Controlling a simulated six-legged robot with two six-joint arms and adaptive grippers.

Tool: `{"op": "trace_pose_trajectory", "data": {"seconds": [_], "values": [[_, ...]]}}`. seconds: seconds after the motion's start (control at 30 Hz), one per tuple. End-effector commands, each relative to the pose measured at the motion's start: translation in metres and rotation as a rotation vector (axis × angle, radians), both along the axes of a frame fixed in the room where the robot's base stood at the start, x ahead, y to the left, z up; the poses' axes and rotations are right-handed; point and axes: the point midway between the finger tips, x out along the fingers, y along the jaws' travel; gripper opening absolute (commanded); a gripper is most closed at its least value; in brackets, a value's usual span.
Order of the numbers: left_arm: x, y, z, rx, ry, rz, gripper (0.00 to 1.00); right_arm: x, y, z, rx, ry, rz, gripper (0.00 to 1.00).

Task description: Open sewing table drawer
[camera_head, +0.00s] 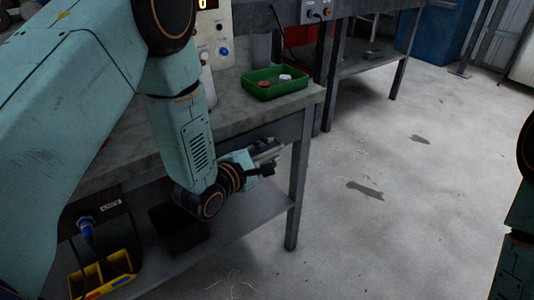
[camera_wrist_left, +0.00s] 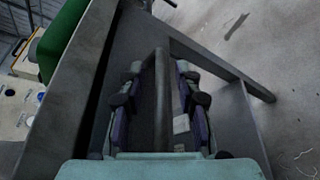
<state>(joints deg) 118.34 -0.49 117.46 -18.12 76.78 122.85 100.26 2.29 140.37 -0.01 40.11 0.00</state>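The sewing table (camera_head: 232,122) stands on the left of the head view. Under its top edge is the drawer front, a grey panel (camera_wrist_left: 135,38) in the left wrist view. A straight grey bar handle (camera_wrist_left: 162,95) stands out from it. My left gripper (camera_head: 268,160) is at the table's front, below the top. In the left wrist view its fingers (camera_wrist_left: 160,105) are apart, one on each side of the bar, with gaps visible on both sides. The drawer appears closed, though my arm hides much of the front. My right gripper is out of view.
A green tray (camera_head: 246,91) with small items sits on the tabletop corner. A table leg (camera_head: 297,185) stands right of my left gripper. A lower shelf (camera_head: 240,215) holds a dark bin (camera_head: 180,232) and a yellow caddy (camera_head: 88,281). The floor (camera_head: 400,220) to the right is clear.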

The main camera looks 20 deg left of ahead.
Motion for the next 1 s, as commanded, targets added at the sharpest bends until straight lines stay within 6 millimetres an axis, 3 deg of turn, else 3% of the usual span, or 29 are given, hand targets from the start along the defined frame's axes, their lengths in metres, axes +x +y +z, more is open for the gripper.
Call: {"op": "trace_pose_trajectory", "data": {"seconds": [0.37,1.0], "values": [[0.0000,-0.0002,-0.0004,0.001,0.001,-0.001,0.01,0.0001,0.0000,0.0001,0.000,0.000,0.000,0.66],[-0.0005,0.0002,-0.0008,0.001,0.002,0.001,0.00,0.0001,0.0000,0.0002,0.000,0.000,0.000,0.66]]}}
